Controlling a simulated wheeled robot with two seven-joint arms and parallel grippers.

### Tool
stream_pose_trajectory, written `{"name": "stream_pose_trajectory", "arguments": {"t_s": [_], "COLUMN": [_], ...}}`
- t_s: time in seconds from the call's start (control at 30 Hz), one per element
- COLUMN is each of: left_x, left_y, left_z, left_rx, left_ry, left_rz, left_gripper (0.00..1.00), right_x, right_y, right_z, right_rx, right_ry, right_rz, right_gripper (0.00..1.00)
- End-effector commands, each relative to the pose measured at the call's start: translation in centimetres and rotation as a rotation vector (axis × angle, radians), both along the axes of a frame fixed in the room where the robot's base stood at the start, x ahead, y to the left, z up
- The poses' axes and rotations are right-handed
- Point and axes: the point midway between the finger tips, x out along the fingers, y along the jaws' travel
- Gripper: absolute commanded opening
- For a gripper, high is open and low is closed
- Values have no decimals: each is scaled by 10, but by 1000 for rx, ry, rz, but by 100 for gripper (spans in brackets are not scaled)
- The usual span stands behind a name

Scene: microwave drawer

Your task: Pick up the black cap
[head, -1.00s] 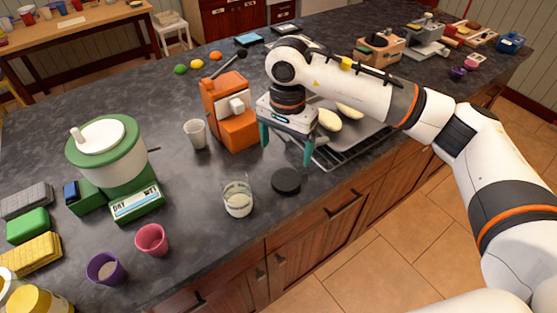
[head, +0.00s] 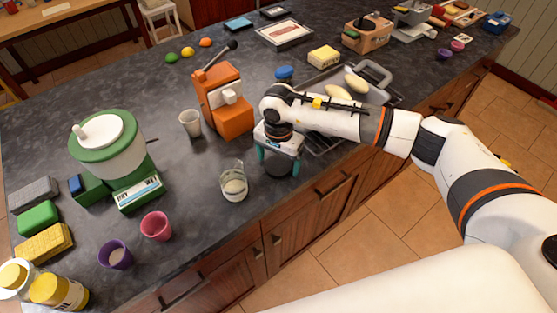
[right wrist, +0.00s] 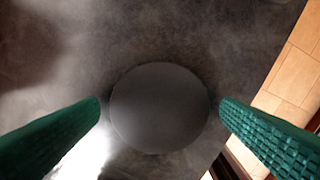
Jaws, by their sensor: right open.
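The black cap (head: 278,170) is a flat dark disc lying on the dark countertop near its front edge. In the head view it is partly hidden behind my right gripper (head: 278,163). In the right wrist view the round cap (right wrist: 160,108) lies in the middle, between the two green fingers of the right gripper (right wrist: 160,106). The gripper is open and points down over the cap, with a visible gap on each side. I cannot tell the exact height of the fingertips above the counter. My left gripper is not in view.
A glass with pale contents (head: 234,184) stands just left of the cap. A metal tray (head: 375,97) with pale oblong items lies behind my right arm. The counter's front edge is close.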

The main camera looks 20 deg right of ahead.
Motion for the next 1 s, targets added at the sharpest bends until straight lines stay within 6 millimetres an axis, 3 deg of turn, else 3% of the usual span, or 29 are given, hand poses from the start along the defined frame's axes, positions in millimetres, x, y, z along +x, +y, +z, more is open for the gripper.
{"name": "stream_pose_trajectory", "arguments": {"t_s": [0.27,0.57,0.83,1.0], "left_x": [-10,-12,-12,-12], "left_y": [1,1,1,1], "left_z": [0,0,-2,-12], "left_rx": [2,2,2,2], "left_ry": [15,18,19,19], "left_rz": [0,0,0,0], "left_gripper": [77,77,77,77], "right_x": [0,0,0,1], "right_y": [0,0,0,0], "right_z": [-5,-4,-2,20], "right_rx": [1,1,1,0], "right_ry": [-1,-1,-2,-6], "right_rz": [1,1,1,2], "right_gripper": [87,40,40,40]}}
